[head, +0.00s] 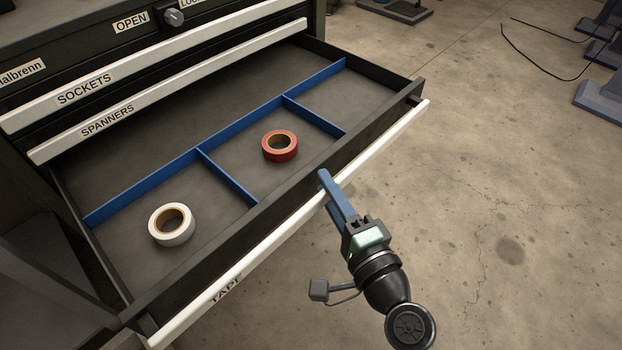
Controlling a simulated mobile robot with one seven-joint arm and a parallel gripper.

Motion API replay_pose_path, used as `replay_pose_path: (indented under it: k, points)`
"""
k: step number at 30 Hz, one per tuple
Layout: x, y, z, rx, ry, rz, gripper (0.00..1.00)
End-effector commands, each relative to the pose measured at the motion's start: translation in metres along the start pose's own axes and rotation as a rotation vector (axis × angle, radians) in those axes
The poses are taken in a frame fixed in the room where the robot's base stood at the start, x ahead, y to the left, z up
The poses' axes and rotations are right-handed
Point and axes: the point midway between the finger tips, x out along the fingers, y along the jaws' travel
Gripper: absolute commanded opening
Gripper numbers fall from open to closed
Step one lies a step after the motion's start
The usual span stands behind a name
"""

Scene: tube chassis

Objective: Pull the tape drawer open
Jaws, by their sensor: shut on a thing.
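The tape drawer (150,293) stands well out from the dark tool cabinet, with its inside in view. Its white front rail (275,239) carries the label TAPE. Blue dividers split the inside into compartments. A white tape roll (171,239) lies in the front left compartment and a red tape roll (280,157) lies in the one to its right. My gripper (328,187) has its blue fingers at the white rail, right of its middle, and is shut on it. The far fingertip is partly hidden by the rail.
Above the tape drawer, the spanners drawer (190,100) and sockets drawer (150,68) are shut. A lock knob (173,17) sits on the cabinet beside an OPEN label. The concrete floor (490,200) right of the drawer is clear. Stands and a cable lie at the far right.

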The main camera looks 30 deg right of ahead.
Motion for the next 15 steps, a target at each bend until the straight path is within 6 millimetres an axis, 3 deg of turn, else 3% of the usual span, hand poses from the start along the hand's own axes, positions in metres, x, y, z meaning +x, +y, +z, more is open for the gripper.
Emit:
replay_pose_path:
  k: [6,15]
  points:
    - [-0.016,0.001,-0.007,0.000,0.002,0.001,0.00]
    - [-0.019,0.000,-0.008,0.000,0.001,0.001,0.00]
